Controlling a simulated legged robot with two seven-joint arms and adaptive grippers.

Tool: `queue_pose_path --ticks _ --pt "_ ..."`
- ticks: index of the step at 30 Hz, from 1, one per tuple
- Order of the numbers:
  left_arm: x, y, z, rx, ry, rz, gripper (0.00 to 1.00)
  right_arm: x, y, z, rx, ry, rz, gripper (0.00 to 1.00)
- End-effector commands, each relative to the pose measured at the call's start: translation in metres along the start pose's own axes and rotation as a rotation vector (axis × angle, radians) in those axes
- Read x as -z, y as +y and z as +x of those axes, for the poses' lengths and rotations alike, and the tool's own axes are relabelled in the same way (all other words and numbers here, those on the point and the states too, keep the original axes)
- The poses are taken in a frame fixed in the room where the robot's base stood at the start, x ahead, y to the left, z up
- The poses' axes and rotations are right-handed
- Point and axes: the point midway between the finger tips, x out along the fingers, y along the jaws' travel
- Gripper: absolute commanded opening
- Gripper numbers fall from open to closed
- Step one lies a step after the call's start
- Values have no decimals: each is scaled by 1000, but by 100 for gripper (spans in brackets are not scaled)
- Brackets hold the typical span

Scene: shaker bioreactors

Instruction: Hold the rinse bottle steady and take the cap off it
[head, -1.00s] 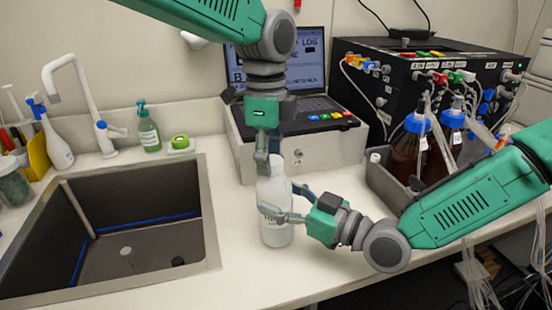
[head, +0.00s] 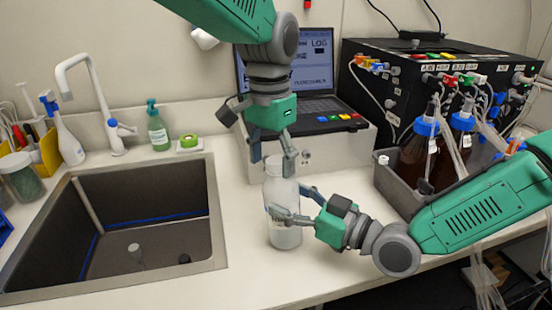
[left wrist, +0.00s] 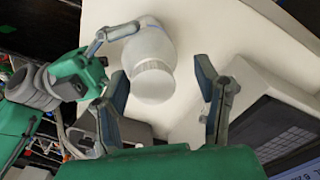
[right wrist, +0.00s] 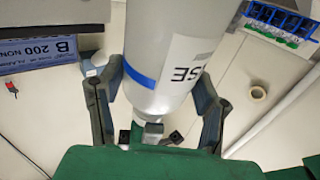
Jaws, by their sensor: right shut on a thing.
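The white rinse bottle (head: 284,228) stands upright on the counter, right of the sink. My right gripper (head: 292,213) is shut around its body from the right. The right wrist view shows the bottle (right wrist: 165,45) between the fingers, with part of a label and a blue stripe. My left gripper (head: 273,160) points down over the bottle's top. In the left wrist view its fingers (left wrist: 163,82) are spread, one on each side of the white ribbed cap (left wrist: 153,83), with gaps visible. The cap sits on the bottle; in the head view the left fingers partly hide it.
The sink (head: 215,235) lies left of the bottle. A grey case with a laptop (head: 320,130) stands behind. A grey tray (head: 393,184) with brown bottles is at right, in front of the black unit (head: 425,68). The front counter is clear.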

Motion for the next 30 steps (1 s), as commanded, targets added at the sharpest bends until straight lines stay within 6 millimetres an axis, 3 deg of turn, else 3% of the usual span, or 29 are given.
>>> queue_pose_path --ticks 7,15,22,26,30 --pt "0 3 -4 -3 2 3 56 -8 0 -1 -1 -18 4 0" --pt "1 4 -38 -6 2 5 56 -8 1 -1 -3 -20 4 0" --pt "1 5 -46 -13 -3 36 52 -8 2 -1 -4 -20 4 0" --pt "2 10 -45 -38 -13 215 52 -8 2 -1 -4 -20 4 0" --pt "2 14 -50 -79 -10 560 52 -8 2 -1 -5 -20 4 0"
